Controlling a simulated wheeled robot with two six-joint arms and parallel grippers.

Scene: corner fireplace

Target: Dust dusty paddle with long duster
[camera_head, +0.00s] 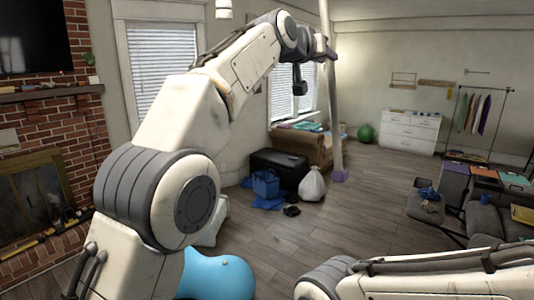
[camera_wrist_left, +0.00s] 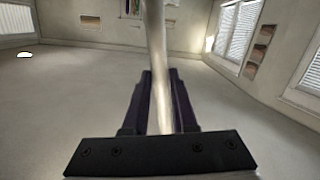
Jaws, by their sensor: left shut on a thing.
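My left gripper (camera_head: 328,52) is raised high near the window and shut on the long duster (camera_head: 331,110). The duster is a pale pole, nearly upright, with a purple lower end (camera_head: 340,175). In the left wrist view the pole (camera_wrist_left: 155,40) runs between the two dark fingers of the left gripper (camera_wrist_left: 160,95). The duster's upper end is outside the head view. A long brown wooden piece (camera_head: 437,83) on the far wall may be the paddle; dust on it is too small to tell. The duster is apart from it in the picture. My right gripper is out of view.
A white dresser (camera_head: 408,131) stands below the wooden piece, with a green ball (camera_head: 366,133) beside it. A clothes rack (camera_head: 480,115) and grey seating (camera_head: 490,222) are on the right. A white bag (camera_head: 312,184) and blue bag (camera_head: 265,184) lie ahead. Middle floor is clear.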

